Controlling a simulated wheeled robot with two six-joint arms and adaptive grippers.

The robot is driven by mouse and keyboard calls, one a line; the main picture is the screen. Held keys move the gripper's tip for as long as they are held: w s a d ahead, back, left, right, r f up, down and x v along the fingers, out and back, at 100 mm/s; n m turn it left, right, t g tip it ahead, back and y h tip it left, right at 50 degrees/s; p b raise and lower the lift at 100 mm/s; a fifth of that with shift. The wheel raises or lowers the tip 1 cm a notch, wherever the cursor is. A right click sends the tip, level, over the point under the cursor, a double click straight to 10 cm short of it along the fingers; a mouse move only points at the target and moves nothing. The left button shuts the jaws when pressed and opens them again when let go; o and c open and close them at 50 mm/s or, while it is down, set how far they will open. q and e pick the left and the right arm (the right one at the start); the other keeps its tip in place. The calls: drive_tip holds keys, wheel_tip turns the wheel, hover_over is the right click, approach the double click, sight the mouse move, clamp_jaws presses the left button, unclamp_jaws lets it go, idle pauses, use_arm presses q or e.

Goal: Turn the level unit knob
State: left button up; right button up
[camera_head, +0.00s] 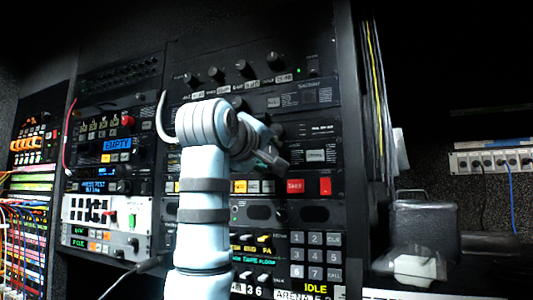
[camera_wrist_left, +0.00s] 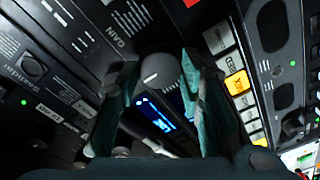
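A dark grey round knob (camera_wrist_left: 158,72) with a white pointer line shows in the left wrist view, on a black panel just above a blue-lit display (camera_wrist_left: 155,116). My left gripper (camera_wrist_left: 161,84) has its two teal fingers parted, one on each side of this knob. The fingertips are close to the knob's sides; I cannot tell whether they touch it. In the head view my left gripper (camera_head: 271,160) is at the middle of the rack, and its wrist and arm hide the panel behind it, including this knob. My right gripper is not in view.
Above is a row of knobs (camera_head: 246,67) on the upper panel. A dark case (camera_head: 424,222) stands at the right.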

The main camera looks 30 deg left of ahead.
use_arm(q)
drive_tip(key=shift+m, duration=0.3)
drive_tip(key=shift+c, duration=0.5)
drive_tip(key=m+b, duration=0.1)
drive_tip(key=m, duration=0.7)
drive_tip(key=m+t, duration=0.1)
drive_tip(key=m, duration=0.2)
drive_tip(key=shift+h, duration=0.3)
drive_tip(key=shift+m, duration=0.4)
drive_tip(key=o, duration=1)
drive_tip(key=shift+o, duration=0.9)
drive_tip(key=shift+w+f, duration=0.15)
drive_tip(key=shift+w, duration=0.1)
drive_tip(key=s+d, duration=0.1)
drive_tip(key=s, duration=1.1)
drive_tip(key=shift+f, duration=0.35)
